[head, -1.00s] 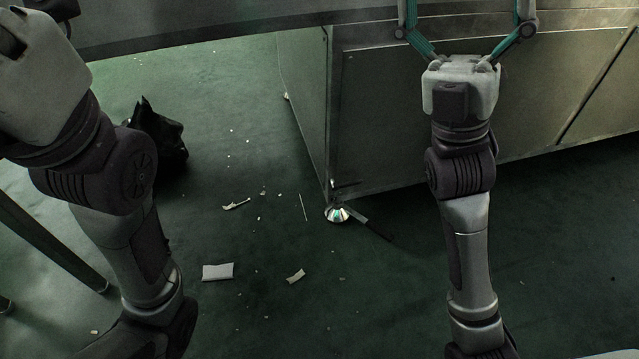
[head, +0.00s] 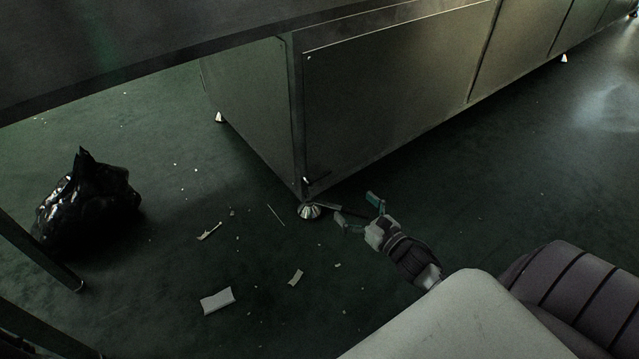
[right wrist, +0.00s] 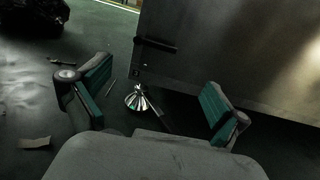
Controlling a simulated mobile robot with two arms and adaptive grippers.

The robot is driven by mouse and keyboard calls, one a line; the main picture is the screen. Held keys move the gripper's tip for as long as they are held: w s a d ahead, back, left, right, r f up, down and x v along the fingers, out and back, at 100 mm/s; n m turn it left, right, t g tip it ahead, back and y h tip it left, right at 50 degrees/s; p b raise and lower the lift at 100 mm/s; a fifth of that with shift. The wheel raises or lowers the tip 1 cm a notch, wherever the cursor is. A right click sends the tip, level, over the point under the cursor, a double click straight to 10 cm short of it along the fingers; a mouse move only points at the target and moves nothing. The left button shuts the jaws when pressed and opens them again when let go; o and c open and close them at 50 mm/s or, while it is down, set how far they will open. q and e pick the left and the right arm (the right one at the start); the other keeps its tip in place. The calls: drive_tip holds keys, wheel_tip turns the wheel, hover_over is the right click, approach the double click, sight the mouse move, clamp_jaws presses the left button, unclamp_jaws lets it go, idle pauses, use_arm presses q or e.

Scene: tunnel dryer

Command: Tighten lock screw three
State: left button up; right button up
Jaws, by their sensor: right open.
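The dryer's near lower corner stands on a shiny conical foot (head: 310,211), also in the right wrist view (right wrist: 137,98). A dark bar runs from the foot to the lower right, partly hidden. A small dark lever (right wrist: 157,45) sits on the dryer's panel above the foot; I cannot tell whether it or the bar belongs to lock screw three. My right gripper (head: 358,212) is low near the floor, just right of the foot, open and empty. In the right wrist view the foot and lever appear between its spread teal fingers (right wrist: 157,75). My left gripper is out of view.
The dryer's metal body (head: 390,95) stretches to the upper right. A dark table edge (head: 130,68) crosses the upper left. A black bag (head: 88,205) lies on the floor at left. Paper scraps (head: 217,300) litter the floor. Floor right of my gripper is clear.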

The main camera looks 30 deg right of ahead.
sight(322, 177)
drive_tip(key=w+b, duration=0.1)
drive_tip(key=w, duration=0.2)
drive_tip(key=w+b, duration=0.2)
drive_tip(key=w, duration=0.1)
drive_tip(key=w+a+b, duration=0.1)
drive_tip(key=w+b, duration=0.1)
drive_tip(key=w, duration=0.2)
drive_tip(key=shift+w+f, duration=0.1)
drive_tip(key=shift+f, duration=0.05)
drive_tip(key=shift+w+b, duration=0.3)
drive_tip(key=shift+w, duration=0.45)
drive_tip(key=shift+c, duration=0.2)
